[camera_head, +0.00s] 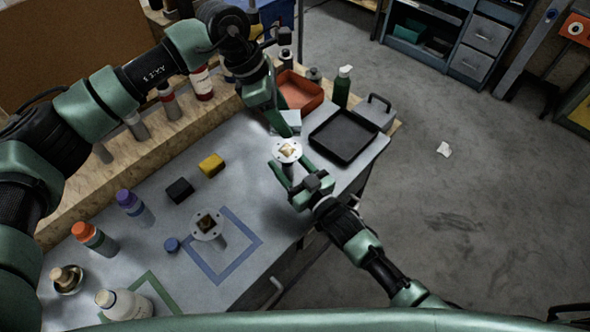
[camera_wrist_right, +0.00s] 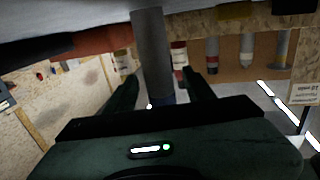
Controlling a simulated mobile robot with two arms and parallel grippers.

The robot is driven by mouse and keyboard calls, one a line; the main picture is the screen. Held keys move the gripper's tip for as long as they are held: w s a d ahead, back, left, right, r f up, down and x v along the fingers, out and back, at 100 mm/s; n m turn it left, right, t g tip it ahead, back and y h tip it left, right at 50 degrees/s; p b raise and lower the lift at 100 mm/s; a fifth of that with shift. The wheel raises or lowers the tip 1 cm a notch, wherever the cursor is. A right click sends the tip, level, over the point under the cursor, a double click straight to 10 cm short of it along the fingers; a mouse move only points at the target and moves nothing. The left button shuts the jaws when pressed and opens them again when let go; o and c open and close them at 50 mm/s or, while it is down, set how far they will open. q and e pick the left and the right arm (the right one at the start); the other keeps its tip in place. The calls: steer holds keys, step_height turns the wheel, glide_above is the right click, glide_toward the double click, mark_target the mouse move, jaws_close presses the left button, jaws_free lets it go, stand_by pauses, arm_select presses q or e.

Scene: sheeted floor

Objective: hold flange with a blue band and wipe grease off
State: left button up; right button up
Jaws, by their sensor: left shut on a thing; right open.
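A flange (camera_head: 287,151) with a pale round plate and a brown smear on top is near the table's right side. In the right wrist view its grey stem (camera_wrist_right: 152,50) has a dark blue band (camera_wrist_right: 160,97). My right gripper (camera_head: 291,173) is open, with one finger on each side of the stem. My left gripper (camera_head: 284,126) is shut on a pale pad (camera_head: 290,120) just behind the flange plate; whether they touch is unclear. A second flange (camera_head: 207,224), also smeared brown on top, stands at the blue square outline (camera_head: 254,257); its band is not clear.
A black tray (camera_head: 345,137), red bin (camera_head: 300,92) and green bottle (camera_head: 342,88) are at the table's far right. Black (camera_head: 179,190) and yellow (camera_head: 211,165) blocks lie mid-table. Several bottles stand left.

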steer(key=shift+w+a, duration=0.1)
jaws_close()
stand_by(0.6)
